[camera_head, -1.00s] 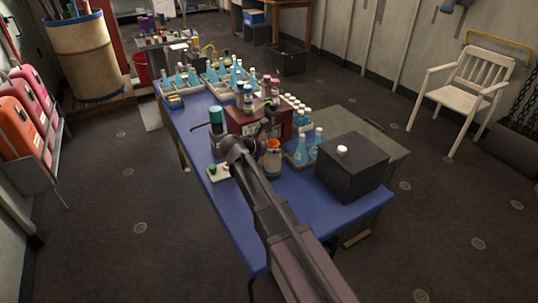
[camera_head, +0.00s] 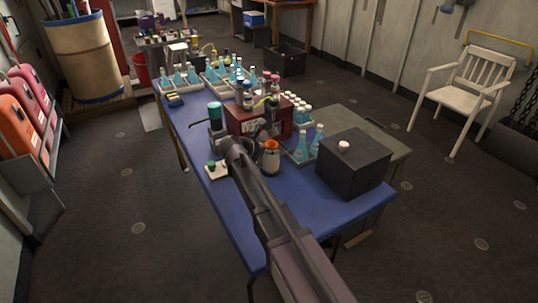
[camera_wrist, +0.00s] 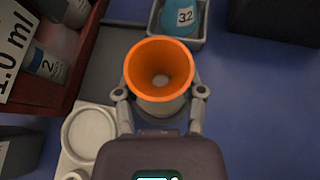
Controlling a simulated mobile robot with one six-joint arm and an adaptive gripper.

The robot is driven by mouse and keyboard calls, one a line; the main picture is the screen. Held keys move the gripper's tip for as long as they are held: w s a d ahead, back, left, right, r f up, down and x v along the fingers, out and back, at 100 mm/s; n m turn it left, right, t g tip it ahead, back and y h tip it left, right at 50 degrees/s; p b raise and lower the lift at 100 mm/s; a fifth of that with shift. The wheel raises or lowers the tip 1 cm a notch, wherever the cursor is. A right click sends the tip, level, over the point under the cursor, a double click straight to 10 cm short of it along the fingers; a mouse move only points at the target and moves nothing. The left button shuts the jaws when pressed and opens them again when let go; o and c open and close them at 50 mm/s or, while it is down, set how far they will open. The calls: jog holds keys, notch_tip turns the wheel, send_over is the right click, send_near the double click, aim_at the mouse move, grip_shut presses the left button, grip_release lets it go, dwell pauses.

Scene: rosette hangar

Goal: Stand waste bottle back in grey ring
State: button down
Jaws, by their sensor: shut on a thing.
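The waste bottle (camera_head: 270,163) has a pale body and an orange funnel mouth. It stands at the front of the red-brown rack on the blue table, beside my arm. In the wrist view I look down into its orange funnel (camera_wrist: 160,70), between my two fingers. My gripper (camera_wrist: 160,94) is shut on the bottle, one finger on each side, and the bottle looks about upright. Its base is hidden, so I cannot tell whether it touches the table. I cannot clearly make out the grey ring; a flat grey piece shows beside the bottle in the wrist view.
The red-brown rack (camera_head: 240,121) is just behind the bottle. A tray with blue flasks (camera_head: 316,142) and a black box (camera_head: 353,166) stand to the right. A pale plate with a round top (camera_wrist: 88,135) lies left of my gripper. The front of the blue table (camera_head: 325,205) is clear.

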jog(key=shift+f, duration=0.4)
jog(key=shift+c, duration=1)
grip_release()
jog(key=shift+r, duration=0.1)
jog(key=shift+r, duration=0.15)
jog(key=shift+s+a+r, duration=0.1)
jog(key=shift+s+a+r+p, duration=0.2)
jog(key=shift+s+p, duration=0.05)
jog(key=shift+p, duration=0.05)
jog(key=p+v, duration=0.5)
jog(key=v, duration=0.6)
jog(key=shift+f, duration=0.15)
